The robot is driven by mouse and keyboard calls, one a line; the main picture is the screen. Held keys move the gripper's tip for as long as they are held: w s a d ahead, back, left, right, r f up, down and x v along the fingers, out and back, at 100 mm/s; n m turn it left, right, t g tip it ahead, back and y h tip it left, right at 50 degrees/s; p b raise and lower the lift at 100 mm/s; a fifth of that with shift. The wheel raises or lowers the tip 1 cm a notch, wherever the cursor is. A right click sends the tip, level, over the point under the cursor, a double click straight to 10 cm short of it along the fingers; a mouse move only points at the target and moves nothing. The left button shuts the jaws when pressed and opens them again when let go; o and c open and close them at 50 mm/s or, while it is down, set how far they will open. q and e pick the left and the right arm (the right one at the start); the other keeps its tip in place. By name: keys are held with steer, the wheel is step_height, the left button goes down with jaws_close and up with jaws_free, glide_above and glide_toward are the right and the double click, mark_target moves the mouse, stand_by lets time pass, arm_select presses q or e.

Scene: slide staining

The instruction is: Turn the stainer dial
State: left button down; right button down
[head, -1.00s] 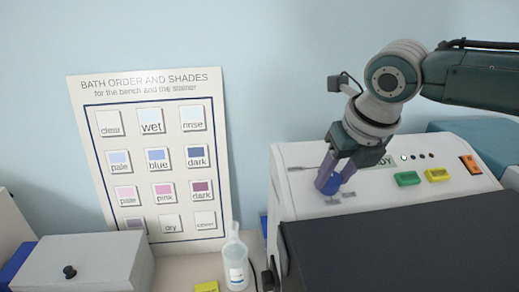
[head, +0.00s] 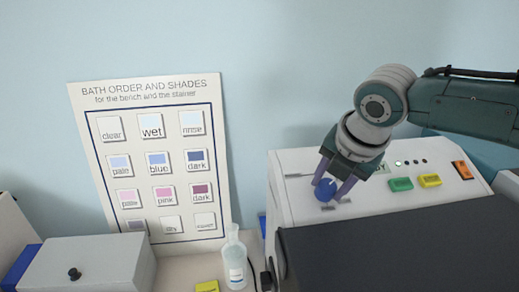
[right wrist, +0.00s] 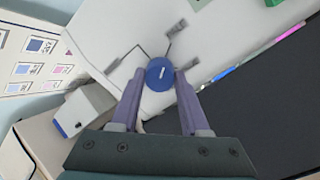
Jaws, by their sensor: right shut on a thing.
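The round blue stainer dial (head: 325,189) is on the sloping top of the white stainer (head: 290,163). My right gripper (head: 331,191) is over it, with its two purple fingers on either side of the dial. In the right wrist view the dial (right wrist: 159,75) sits between the fingertips (right wrist: 158,72) and shows a short white mark on its face. The gripper is shut on the dial. Small grey label plates lie around the dial; their writing is too small to read. My left gripper is not in view.
A green button (head: 401,184), a yellow button (head: 429,180) and an orange switch (head: 462,169) are to the right on the panel. A dark lid (head: 400,240) covers the stainer's front. A bottle (head: 235,262), a grey box (head: 95,265) and a shade chart (head: 150,92) are to the left.

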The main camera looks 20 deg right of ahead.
steer(key=m+p, duration=0.1)
steer(key=m, duration=0.5)
steer(key=shift+r+p, duration=0.1)
steer(key=shift+p, duration=0.25)
steer(key=m+p, duration=0.1)
steer(key=m, duration=0.5)
steer(key=shift+m+h, duration=0.3)
steer(key=shift+c, duration=2)
jaws_free()
